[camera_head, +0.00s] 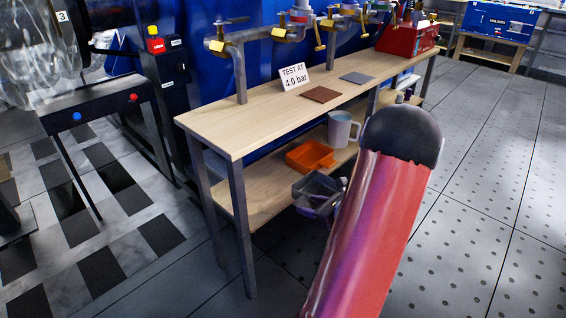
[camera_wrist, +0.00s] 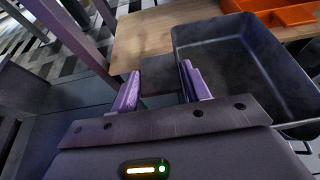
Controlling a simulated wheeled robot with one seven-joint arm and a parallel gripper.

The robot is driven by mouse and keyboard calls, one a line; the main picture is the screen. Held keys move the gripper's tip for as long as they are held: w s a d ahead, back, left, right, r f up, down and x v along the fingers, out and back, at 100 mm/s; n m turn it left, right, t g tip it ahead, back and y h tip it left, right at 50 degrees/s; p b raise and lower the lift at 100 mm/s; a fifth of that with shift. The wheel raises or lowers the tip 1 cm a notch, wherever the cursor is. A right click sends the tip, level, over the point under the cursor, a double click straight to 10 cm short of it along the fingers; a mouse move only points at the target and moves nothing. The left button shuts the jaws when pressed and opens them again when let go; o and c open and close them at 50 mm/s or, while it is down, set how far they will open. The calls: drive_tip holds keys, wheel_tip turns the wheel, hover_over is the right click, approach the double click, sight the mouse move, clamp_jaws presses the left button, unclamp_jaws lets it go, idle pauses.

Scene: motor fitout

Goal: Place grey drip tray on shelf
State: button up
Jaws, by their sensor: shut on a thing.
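The grey drip tray (camera_head: 312,203) is a dark, open, empty box at the front edge of the bench's lower shelf (camera_head: 256,196) in the head view. In the wrist view the drip tray (camera_wrist: 245,75) extends to the right of my gripper (camera_wrist: 158,90). Its two purple fingers are shut on a dark tab at the tray's side. In the head view my red arm hides most of the gripper. The wooden shelf shows beyond the tray in the wrist view (camera_wrist: 160,35). I cannot tell whether the tray touches the shelf.
An orange divided bin (camera_head: 310,156) and a grey mug (camera_head: 342,129) stand on the shelf behind the tray. The bench top (camera_head: 235,130) lies above, with a front leg (camera_head: 241,225) to the left. The shelf's left part is bare.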

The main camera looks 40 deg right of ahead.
drive_tip(key=w, duration=0.6)
drive_tip(key=w+a, duration=0.1)
drive_tip(key=w, duration=1)
drive_tip(key=shift+w+a+p, duration=0.2)
drive_tip(key=shift+w+p, duration=0.2)
drive_tip(key=shift+f, duration=1.7)
drive_tip(key=shift+f, duration=0.15)
drive_tip(key=o, duration=1.5)
